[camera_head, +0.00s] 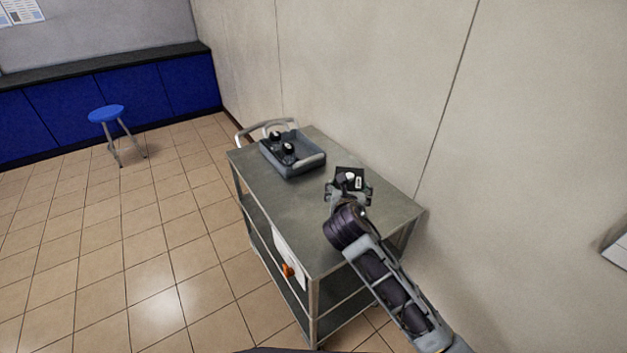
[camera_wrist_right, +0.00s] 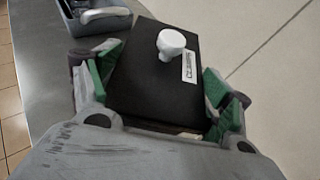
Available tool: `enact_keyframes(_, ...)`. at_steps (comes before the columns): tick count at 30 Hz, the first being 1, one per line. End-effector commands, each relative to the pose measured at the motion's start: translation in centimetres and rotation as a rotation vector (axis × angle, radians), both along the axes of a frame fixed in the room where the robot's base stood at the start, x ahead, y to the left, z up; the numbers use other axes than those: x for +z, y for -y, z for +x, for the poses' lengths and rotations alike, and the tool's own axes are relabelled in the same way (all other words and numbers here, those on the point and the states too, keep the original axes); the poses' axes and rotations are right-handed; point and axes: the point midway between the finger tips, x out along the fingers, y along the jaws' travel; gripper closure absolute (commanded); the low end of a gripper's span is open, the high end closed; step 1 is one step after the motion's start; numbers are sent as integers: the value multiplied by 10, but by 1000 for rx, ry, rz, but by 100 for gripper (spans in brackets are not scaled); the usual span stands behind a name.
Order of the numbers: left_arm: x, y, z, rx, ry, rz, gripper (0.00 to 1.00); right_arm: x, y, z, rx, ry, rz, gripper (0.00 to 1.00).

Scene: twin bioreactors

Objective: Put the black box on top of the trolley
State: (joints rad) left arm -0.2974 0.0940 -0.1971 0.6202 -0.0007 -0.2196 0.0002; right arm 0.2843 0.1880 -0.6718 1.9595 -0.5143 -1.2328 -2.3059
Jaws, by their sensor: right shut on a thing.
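The black box (camera_head: 350,175) has a white knob and a white label on its face. My right gripper (camera_head: 348,190) is shut on it, over the right part of the trolley top. In the right wrist view the black box (camera_wrist_right: 150,75) sits between the green-padded fingers of my right gripper (camera_wrist_right: 160,95). I cannot tell whether the box touches the trolley top or hangs just above it. The grey metal trolley (camera_head: 300,215) stands against the wall, with a lower shelf. My left gripper is not in view.
A grey tray (camera_head: 310,163) holding dark items stands on the trolley's far end, and its corner shows in the right wrist view (camera_wrist_right: 85,22). An orange thing (camera_head: 288,270) is at the trolley's side. A blue stool (camera_head: 106,113) stands far left. The trolley top's middle is clear.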

Motion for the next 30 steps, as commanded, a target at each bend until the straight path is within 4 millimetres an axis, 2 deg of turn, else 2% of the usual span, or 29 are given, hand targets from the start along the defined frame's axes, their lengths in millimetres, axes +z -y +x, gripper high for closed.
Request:
enact_keyframes(6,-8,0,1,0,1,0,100,6,-33,6,-8,1,4,84)
enact_keyframes(12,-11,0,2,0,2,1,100,2,-54,6,-27,0,2,84)
enact_keyframes(19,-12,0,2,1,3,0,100,-3,-65,4,-43,1,1,84)
enact_keyframes(30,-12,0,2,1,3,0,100,-4,-66,4,-46,2,1,84)
